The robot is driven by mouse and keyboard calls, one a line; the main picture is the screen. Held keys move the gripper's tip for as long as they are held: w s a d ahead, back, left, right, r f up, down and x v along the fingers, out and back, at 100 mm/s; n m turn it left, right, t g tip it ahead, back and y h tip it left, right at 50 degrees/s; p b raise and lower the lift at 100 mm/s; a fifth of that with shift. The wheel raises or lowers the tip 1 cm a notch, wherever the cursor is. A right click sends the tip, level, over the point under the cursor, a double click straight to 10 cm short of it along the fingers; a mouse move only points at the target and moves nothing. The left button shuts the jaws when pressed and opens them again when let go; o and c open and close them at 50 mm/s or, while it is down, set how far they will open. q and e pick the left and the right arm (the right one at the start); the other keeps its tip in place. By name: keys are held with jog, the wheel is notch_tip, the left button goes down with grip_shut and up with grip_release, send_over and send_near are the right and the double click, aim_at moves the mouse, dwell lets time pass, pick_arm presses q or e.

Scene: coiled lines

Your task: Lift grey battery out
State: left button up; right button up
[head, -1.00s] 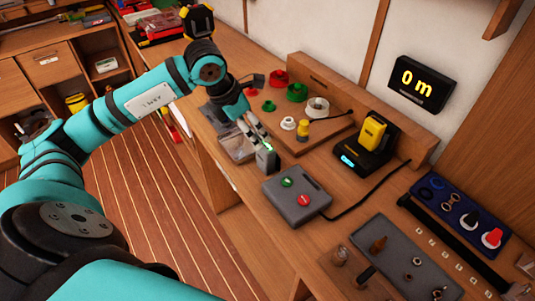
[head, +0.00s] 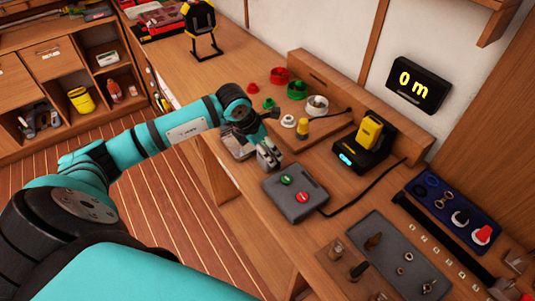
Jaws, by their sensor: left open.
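My left gripper (head: 268,156) is open, its fingers pointing down over the bench just behind the grey button box. I cannot make out a grey battery for certain: the small grey shapes at the fingertips blend with the fingers. A black charger (head: 349,160) with a lit cyan display stands to the right of the gripper, well apart from it. A yellow block (head: 369,130) sits upright in the charger. My right gripper is out of view.
The grey button box (head: 295,194) has a green and a red button. Red, green and white round parts (head: 297,89) and a small yellow-topped part (head: 303,127) lie behind the gripper. A grey tray (head: 390,262) and a blue tray (head: 452,208) hold small parts at right. A wall display (head: 418,84) reads "0 m".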

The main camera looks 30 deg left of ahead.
pick_arm(q)
jog(key=shift+r, duration=0.1)
jog(key=c, duration=1.5)
jog(key=shift+c, duration=0.2)
jog(key=shift+r+b, duration=0.45)
jog(key=shift+r, duration=0.15)
notch_tip(320, 180, up, 2)
jog(key=shift+r+b, duration=0.1)
jog(key=shift+b, duration=0.6)
jog(key=s+a+r+b, duration=0.1)
jog(key=s+a+b, duration=0.1)
jog(key=s, duration=0.5)
jog(key=s+a+r+b, duration=0.1)
jog(key=s+a+b, duration=0.2)
jog(key=s, duration=0.4)
jog(key=shift+s+a+b, duration=0.35)
jog(key=shift+s+a, duration=0.05)
jog(key=shift+a, duration=0.1)
